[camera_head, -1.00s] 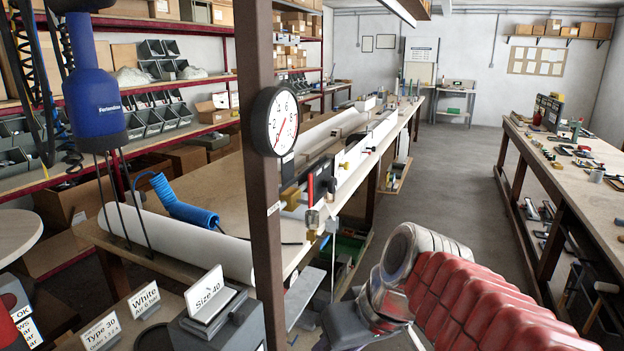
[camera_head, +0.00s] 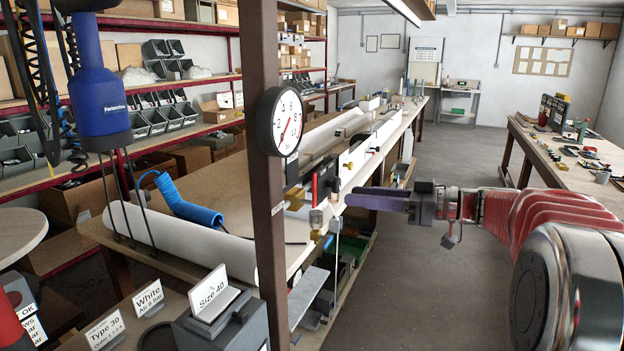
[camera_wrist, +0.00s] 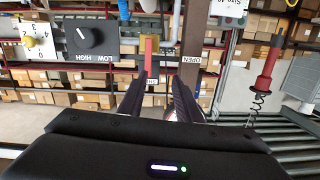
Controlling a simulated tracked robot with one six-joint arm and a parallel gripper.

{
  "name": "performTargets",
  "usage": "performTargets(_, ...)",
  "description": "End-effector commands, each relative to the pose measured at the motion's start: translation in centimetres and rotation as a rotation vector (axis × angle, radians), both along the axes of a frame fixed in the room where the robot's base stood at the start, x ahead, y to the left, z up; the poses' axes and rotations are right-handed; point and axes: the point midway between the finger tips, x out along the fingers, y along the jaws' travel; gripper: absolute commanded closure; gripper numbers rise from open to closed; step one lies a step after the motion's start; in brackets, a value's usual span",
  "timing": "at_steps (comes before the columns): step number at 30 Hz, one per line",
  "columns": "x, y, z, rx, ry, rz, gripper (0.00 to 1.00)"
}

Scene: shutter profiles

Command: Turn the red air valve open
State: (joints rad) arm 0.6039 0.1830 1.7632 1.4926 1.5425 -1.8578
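The red air valve's handle (camera_wrist: 149,58) stands upright in the wrist view, with a small white tag at its lower end. In the head view a red handle (camera_head: 314,189) shows beside the dark post, next to a black knob box (camera_head: 328,181). My gripper (camera_wrist: 160,82) is open and empty. Its two dark fingers point toward the handle, which appears between their tips, nearer the left one; I cannot tell the depth gap. In the head view my gripper (camera_head: 347,198) reaches in from the right, level with the valve. An OPEN label (camera_wrist: 190,60) is on the post.
A round gauge (camera_head: 280,121) is mounted on the dark post (camera_head: 262,60). A LOW-HIGH knob panel (camera_wrist: 91,39) is left of the handle in the wrist view. The aisle floor (camera_head: 430,270) is clear.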

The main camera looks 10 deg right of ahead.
Motion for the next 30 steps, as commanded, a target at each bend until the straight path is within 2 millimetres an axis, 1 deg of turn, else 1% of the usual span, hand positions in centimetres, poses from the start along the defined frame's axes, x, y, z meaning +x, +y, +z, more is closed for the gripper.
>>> performTargets(1, 0.5, -1.2, 0.3, 0.010, -0.043, -0.009, 0.69)
performTargets(3, 0.9, -2.1, 0.8, 0.015, -0.090, -0.019, 0.69)
performTargets(5, 1.0, -2.5, 1.1, 0.018, -0.113, -0.023, 0.69)
performTargets(16, 1.1, -2.5, 1.2, 0.017, -0.121, -0.023, 0.69)
performTargets(20, 1.4, -2.0, 1.1, 0.018, -0.120, -0.022, 0.69)
performTargets(23, 1.9, -1.2, 1.2, 0.018, -0.120, -0.020, 0.69)
performTargets(30, 3.9, 1.6, 1.1, 0.017, -0.120, -0.019, 0.69)
